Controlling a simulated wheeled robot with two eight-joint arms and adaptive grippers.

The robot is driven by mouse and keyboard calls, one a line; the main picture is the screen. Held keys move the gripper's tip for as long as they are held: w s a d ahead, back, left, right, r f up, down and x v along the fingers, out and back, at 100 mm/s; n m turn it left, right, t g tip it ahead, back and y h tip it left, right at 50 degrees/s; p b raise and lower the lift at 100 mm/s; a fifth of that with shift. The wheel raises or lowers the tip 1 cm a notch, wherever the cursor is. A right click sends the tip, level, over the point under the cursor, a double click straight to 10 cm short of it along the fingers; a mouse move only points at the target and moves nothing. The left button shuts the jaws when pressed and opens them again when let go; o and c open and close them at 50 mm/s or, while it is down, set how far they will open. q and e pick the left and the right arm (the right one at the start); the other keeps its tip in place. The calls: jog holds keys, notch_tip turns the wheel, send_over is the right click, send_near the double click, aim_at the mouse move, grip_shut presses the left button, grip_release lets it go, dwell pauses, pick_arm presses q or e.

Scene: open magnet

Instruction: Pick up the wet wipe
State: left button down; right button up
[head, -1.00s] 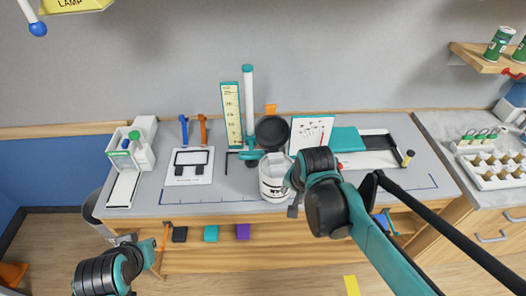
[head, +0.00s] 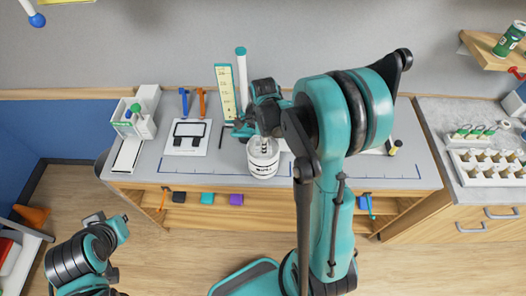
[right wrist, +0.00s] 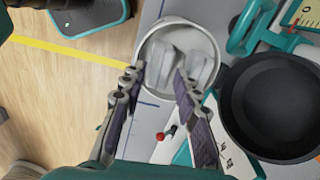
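A white tub with printed lettering (head: 263,172) stands near the front of the grey workbench. In the right wrist view I look down into the tub (right wrist: 147,40); pale, crumpled-looking wipe material (right wrist: 163,58) lies inside, partly behind the fingers. My right gripper is above the tub's mouth, pointing down. Its two fingers (right wrist: 160,78) are apart, with nothing visibly held between them. In the head view its tips (head: 263,146) overlap the tub's opening, so their depth is hard to tell. My left gripper (head: 118,222) is low at the left, away from the bench; its fingers are unclear.
A black round pan (right wrist: 275,112) sits right beside the tub. A ruler board (head: 225,88) and a teal-capped post (head: 241,80) stand behind. Bench room shows left of the tub.

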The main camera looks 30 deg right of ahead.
notch_tip(320, 180, down, 2)
jog(key=shift+f, duration=0.2)
jog(key=c, duration=0.5)
jog(key=shift+r, duration=0.15)
jog(key=shift+c, duration=0.2)
jog(key=shift+r, duration=0.3)
jog(key=r, duration=0.4)
jog(key=shift+s+d, duration=0.1)
jog(key=shift+s, duration=0.3)
jog(key=s+d+r, duration=0.1)
jog(key=s+r, duration=0.2)
jog(key=s, duration=0.2)
jog(key=s+d+r+p, duration=0.1)
jog(key=s+r, duration=0.2)
jog(key=s, duration=0.2)
jog(key=shift+s, duration=0.35)
jog(key=shift+d+r, duration=0.1)
